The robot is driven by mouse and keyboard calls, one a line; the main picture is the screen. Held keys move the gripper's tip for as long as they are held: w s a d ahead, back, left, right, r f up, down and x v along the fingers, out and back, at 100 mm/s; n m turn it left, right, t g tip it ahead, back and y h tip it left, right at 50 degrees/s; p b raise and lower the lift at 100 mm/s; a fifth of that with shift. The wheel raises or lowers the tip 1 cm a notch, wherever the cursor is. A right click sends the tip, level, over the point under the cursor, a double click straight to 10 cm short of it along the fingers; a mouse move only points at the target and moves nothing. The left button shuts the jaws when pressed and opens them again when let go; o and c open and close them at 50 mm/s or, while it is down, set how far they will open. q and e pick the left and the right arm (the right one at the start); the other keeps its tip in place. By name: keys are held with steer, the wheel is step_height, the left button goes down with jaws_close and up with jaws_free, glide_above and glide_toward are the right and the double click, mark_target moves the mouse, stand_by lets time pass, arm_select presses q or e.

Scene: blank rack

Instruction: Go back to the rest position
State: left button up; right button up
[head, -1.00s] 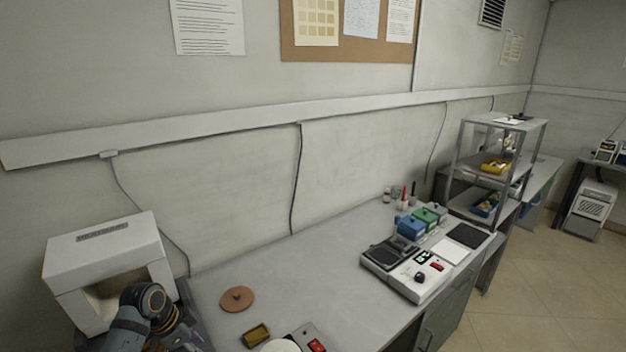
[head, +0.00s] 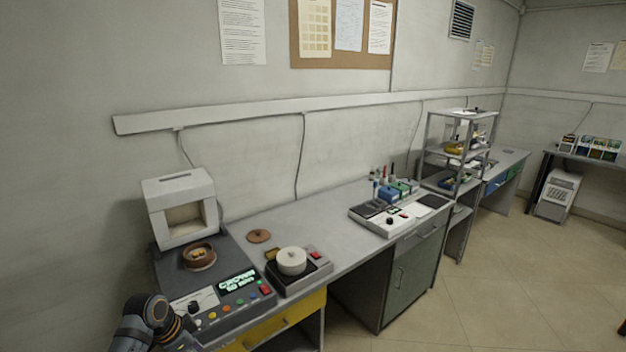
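One of my arms comes in at the bottom left of the head view, in front of the grey control panel. Its gripper end is cut off by the frame's lower edge, so I cannot see its fingers. My other gripper is out of the picture. The grey machine (head: 232,262) with a lit green display, knobs and coloured buttons stands on the bench near that arm. A brown ring-shaped dish (head: 199,257) sits on top of it, in front of a white box-shaped hood (head: 180,198).
A white round pot (head: 292,261) stands on a dark device with a red switch. A brown disc (head: 259,236) lies on the bench (head: 330,213). A white-grey console (head: 392,223), bottles and a metal shelf (head: 429,150) stand farther right. The tiled floor (head: 480,290) at right is open.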

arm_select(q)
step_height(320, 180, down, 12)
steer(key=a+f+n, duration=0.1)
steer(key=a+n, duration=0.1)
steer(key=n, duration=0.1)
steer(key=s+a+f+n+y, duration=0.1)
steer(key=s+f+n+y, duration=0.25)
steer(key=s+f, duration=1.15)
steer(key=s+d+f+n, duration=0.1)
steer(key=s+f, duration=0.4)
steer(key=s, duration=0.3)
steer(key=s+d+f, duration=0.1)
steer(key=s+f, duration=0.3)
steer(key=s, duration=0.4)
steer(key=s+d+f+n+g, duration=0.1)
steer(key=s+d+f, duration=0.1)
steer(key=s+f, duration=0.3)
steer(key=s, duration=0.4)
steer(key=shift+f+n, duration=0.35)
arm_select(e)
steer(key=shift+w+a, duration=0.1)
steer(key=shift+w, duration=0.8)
